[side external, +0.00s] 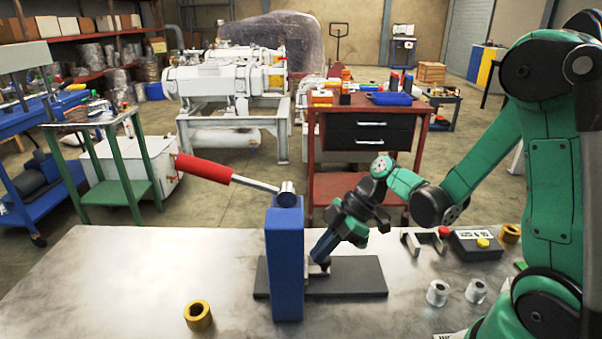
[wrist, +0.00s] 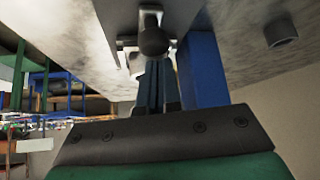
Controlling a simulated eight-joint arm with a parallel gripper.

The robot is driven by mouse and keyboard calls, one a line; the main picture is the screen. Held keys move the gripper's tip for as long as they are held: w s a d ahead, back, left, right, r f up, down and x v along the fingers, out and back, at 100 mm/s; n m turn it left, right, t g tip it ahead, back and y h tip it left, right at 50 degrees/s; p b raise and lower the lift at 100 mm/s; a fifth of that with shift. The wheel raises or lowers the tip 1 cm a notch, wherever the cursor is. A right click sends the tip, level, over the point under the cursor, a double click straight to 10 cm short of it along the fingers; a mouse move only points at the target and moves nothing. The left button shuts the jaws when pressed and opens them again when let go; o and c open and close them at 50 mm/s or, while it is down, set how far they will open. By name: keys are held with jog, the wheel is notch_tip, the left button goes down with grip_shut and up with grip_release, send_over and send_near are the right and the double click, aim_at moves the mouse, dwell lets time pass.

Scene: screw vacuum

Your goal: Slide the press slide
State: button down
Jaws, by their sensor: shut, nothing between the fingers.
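The press has a blue column (side external: 285,262), a red-handled lever (side external: 204,169) raised to the left, and a dark base plate (side external: 352,276). In the wrist view the blue column (wrist: 203,72) stands right of my fingers. A silver piece with a dark round knob (wrist: 153,42), which looks like the press slide, sits on the base plate. Its silver part shows low beside the column in the side view (side external: 317,269). My gripper (side external: 320,258) is shut and empty, tilted down at this piece. Its fingertips (wrist: 156,66) are close to the knob; I cannot tell whether they touch.
A brass ring (side external: 198,315) lies on the metal table (side external: 120,275) left of the press. Two silver cylinders (side external: 437,293) (side external: 475,291), a black box with buttons (side external: 474,244) and another brass ring (side external: 510,233) are at the right. The table's left part is mostly clear.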

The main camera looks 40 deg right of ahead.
jog(key=shift+w+a+f, duration=0.2)
jog(key=shift+a+f, duration=0.15)
jog(key=shift+f, duration=0.15)
jog(key=s+d, duration=0.8)
jog(key=shift+d, duration=0.1)
jog(key=a+v, duration=0.1)
jog(key=v, duration=0.9)
jog(key=w+a+r+m+t+h, duration=0.2)
jog(key=w+a+m+h, duration=0.5)
jog(key=a+m, duration=0.5)
jog(key=shift+a+r+m+t, duration=0.2)
jog(key=shift+r+m+t, duration=0.1)
jog(key=shift+t, duration=0.5)
